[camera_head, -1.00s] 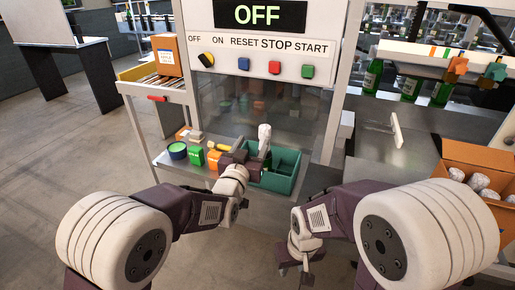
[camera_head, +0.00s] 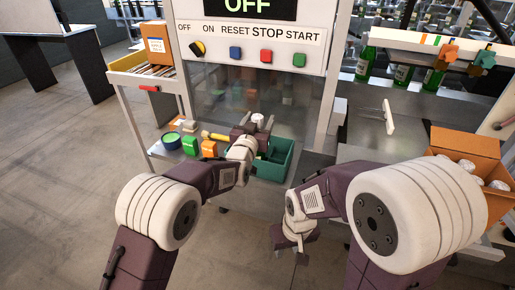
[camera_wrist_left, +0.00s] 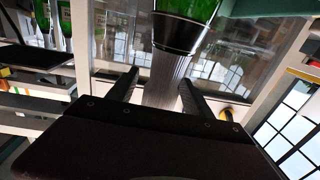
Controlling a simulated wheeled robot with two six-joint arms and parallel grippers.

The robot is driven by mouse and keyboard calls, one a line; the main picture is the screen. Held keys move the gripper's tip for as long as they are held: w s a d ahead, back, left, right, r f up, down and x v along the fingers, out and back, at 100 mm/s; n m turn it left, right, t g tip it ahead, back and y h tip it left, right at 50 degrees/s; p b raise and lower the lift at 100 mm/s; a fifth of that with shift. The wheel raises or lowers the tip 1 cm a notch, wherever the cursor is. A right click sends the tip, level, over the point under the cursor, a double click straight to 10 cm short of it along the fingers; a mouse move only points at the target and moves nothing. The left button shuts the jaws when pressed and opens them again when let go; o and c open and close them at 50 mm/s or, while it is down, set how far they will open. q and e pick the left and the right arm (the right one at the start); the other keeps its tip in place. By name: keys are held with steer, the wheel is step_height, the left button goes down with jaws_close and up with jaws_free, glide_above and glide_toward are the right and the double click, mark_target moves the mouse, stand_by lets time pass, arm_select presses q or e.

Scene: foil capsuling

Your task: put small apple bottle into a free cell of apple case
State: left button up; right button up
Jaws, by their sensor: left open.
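A green bottle with a pale foil-covered neck (camera_head: 257,118) stands at the teal divided crate (camera_head: 284,164) below the machine panel. In the left wrist view the bottle's green body (camera_wrist_left: 190,8) is at the top, with a dark band and a silvery foil neck below it. My left gripper (camera_head: 256,126) is open, its two fingers (camera_wrist_left: 158,85) on either side of the foil neck; contact cannot be told. The gripper hides the bottle's lower part in the head view. My right gripper (camera_head: 295,240) hangs low at the front, its jaws unclear. An orange carton (camera_head: 462,147) at the right holds several foil-topped bottles.
An orange block (camera_head: 209,148), a green block (camera_head: 190,146) and a green-topped round tin (camera_head: 171,141) sit left of the crate. Several green bottles (camera_head: 403,74) stand under the rack at right. A white handle (camera_head: 389,117) rises from the grey worktop.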

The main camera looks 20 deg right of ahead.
arm_select(q)
steer(key=shift+w+d, duration=0.1)
steer(key=shift+w, duration=0.1)
steer(key=shift+s, duration=0.1)
jaws_close()
steer(key=shift+r, duration=0.1)
stand_by(1.1)
